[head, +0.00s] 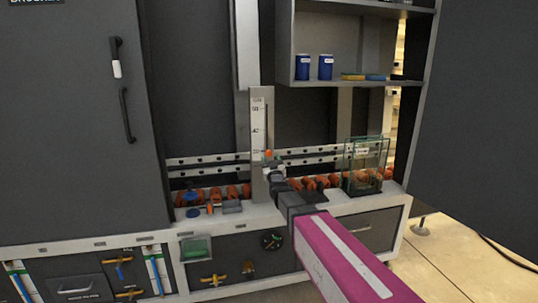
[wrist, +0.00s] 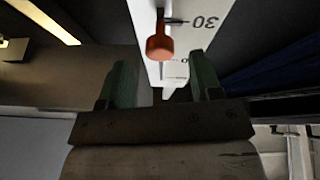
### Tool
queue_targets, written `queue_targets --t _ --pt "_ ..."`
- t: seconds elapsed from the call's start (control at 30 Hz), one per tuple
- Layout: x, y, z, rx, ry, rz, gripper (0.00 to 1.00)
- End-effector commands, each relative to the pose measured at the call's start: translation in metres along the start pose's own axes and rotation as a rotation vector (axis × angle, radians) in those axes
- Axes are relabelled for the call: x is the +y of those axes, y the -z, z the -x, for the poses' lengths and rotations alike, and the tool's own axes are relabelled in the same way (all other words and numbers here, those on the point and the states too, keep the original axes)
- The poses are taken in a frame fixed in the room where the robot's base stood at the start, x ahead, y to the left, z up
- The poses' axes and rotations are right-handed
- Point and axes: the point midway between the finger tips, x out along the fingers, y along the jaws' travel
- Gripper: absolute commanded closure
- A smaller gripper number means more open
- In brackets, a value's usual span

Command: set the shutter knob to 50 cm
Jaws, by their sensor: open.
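The shutter knob (wrist: 159,45) is a small orange knob on the white vertical scale (wrist: 205,15). In the wrist view the scale appears upside down, and the knob's stem is beside the 30 mark. In the head view the knob (head: 268,153) shows as an orange spot low on the scale (head: 257,118), whose numbers are too small to read surely. My gripper (wrist: 163,75) is open, with one green finger on each side of the knob's line. The knob appears just beyond the fingertips; I cannot tell whether they touch it. My gripper (head: 272,166) partly hides the scale's lower part.
A ledge (head: 235,218) with orange parts runs below the scale. A glass box (head: 366,165) stands on its right. A shelf (head: 352,82) with blue cans is at upper right. A large dark door (head: 75,130) with handles is at left.

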Motion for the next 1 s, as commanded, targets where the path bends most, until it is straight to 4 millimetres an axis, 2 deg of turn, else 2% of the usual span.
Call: queue_targets --t 0.03,0.1,0.23,0.37,0.6,0.67,0.7,0.77,0.8,1.0 --pt "0.000 -0.002 -0.014 0.002 0.000 0.000 0.41" --pt "0.000 -0.001 -0.026 0.002 -0.001 0.000 0.41" --pt "0.000 -0.001 -0.042 0.000 0.000 0.000 0.41" --pt "0.000 0.000 -0.048 0.000 0.000 0.000 0.41" --pt "0.000 0.000 -0.048 0.000 0.000 0.000 0.41" --pt "0.000 0.000 -0.048 0.000 0.000 0.000 0.61" --pt "0.000 0.000 -0.048 0.000 0.000 0.000 0.74" --pt "0.000 0.000 -0.048 0.000 0.000 0.000 0.93" --pt "0.000 0.000 -0.048 0.000 0.000 0.000 1.00" --pt "0.001 0.004 -0.049 0.001 0.000 0.000 1.00"
